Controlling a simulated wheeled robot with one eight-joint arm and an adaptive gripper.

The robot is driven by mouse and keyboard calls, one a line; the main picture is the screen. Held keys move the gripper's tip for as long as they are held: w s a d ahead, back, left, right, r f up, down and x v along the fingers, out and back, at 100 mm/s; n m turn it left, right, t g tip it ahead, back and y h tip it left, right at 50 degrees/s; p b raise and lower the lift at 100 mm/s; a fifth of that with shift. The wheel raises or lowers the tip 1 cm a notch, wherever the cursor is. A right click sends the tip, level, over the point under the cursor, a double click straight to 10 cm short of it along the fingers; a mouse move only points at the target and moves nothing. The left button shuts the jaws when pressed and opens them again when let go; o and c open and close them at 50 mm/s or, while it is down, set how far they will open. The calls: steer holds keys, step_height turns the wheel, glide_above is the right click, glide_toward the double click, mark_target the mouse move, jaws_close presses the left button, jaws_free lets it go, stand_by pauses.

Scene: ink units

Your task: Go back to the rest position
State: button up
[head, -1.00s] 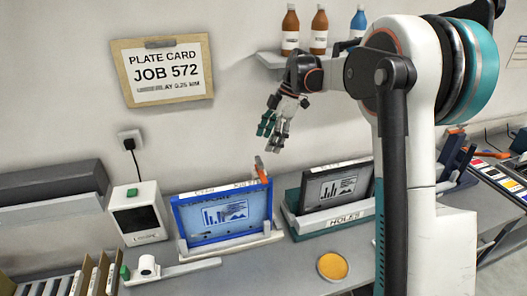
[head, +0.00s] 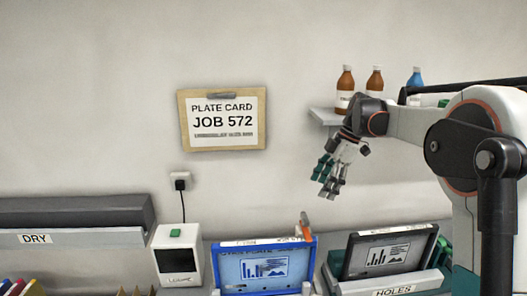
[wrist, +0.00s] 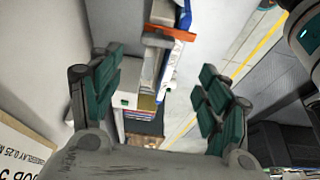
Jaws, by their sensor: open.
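My gripper (head: 326,177) hangs in the air in front of the wall, to the right of the plate card and above the blue-framed screen. Its teal-padded fingers are spread apart in the wrist view (wrist: 160,100), with nothing between them. The arm reaches in from the right side of the head view. The gripper touches nothing that I can see.
A blue-framed screen (head: 227,272) with an orange-handled tool (head: 306,228) and a dark-framed screen (head: 352,262) stand below. A shelf (head: 326,117) with bottles is close behind the gripper. The plate card (head: 183,123) hangs left. Open air lies between.

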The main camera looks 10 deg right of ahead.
steer(key=s+a+f+m+t+h+b, duration=0.1)
steer(key=s+a+f+m+b, duration=0.15)
steer(key=s, duration=0.35)
steer(key=s+a+f+m+t+h+b, duration=0.1)
steer(key=s+f+m+b, duration=0.1)
steer(key=s+m+b, duration=0.3)
steer(key=s+a+f+m+t+h+b, duration=0.1)
steer(key=s+f+m+b, duration=0.1)
steer(key=s, duration=0.5)
steer(key=s+f+m+t+h+b, duration=0.1)
steer(key=s+f+m+t+b, duration=0.3)
steer(key=s+f+m+b, duration=0.4)
steer(key=s+f, duration=0.7)
steer(key=f, duration=0.1)
steer(key=shift+s+a+f, duration=0.15)
steer(key=shift+s+a, duration=0.05)
steer(key=shift+a, duration=0.2)
